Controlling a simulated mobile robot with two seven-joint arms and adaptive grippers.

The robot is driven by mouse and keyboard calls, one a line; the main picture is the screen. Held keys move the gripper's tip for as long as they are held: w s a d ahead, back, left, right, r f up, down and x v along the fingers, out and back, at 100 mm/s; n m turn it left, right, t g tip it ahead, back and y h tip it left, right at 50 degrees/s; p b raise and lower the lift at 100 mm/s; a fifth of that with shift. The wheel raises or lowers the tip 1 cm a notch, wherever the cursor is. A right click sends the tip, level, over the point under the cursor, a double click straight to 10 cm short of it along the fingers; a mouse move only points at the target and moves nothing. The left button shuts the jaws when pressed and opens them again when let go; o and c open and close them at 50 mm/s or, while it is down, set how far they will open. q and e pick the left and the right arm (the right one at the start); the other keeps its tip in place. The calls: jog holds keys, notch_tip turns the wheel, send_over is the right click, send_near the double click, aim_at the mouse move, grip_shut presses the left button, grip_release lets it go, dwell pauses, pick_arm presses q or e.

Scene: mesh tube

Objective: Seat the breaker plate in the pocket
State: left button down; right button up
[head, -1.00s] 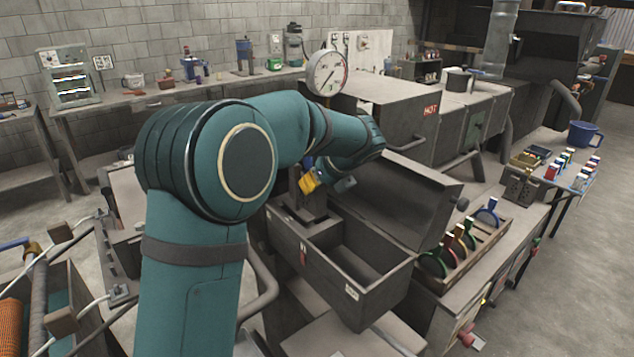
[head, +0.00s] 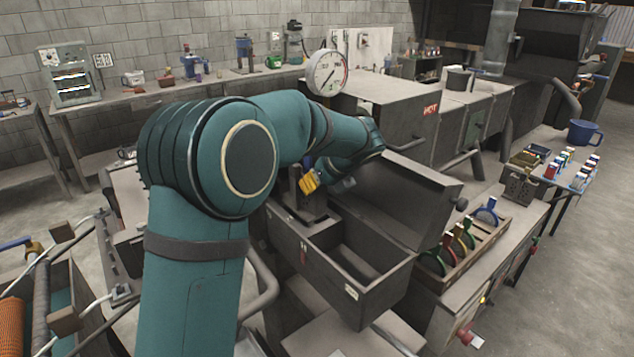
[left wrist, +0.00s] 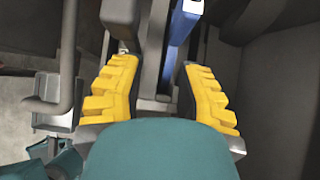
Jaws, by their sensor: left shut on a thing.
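My left gripper (head: 310,182), with yellow finger pads, points down at the back of the open grey metal box (head: 330,265). A dark upright block (head: 302,207) stands in the box just below the gripper. The pocket cannot be made out, nor whether the plate touches it. My right gripper is not in view.
The box's raised lid (head: 395,195) stands close to the right of my forearm. A wooden rack (head: 465,250) with several coloured rings stands right of it. A round gauge (head: 327,73) rises behind my arm. The front compartment of the box is empty.

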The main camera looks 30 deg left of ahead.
aim_at(322, 204)
pick_arm(q)
jog(key=shift+f+b, duration=1.55)
jog(key=shift+f, duration=1.85)
jog(key=c, duration=0.6)
grip_release()
jog(key=shift+f, duration=0.1)
jog(key=v, duration=1.2)
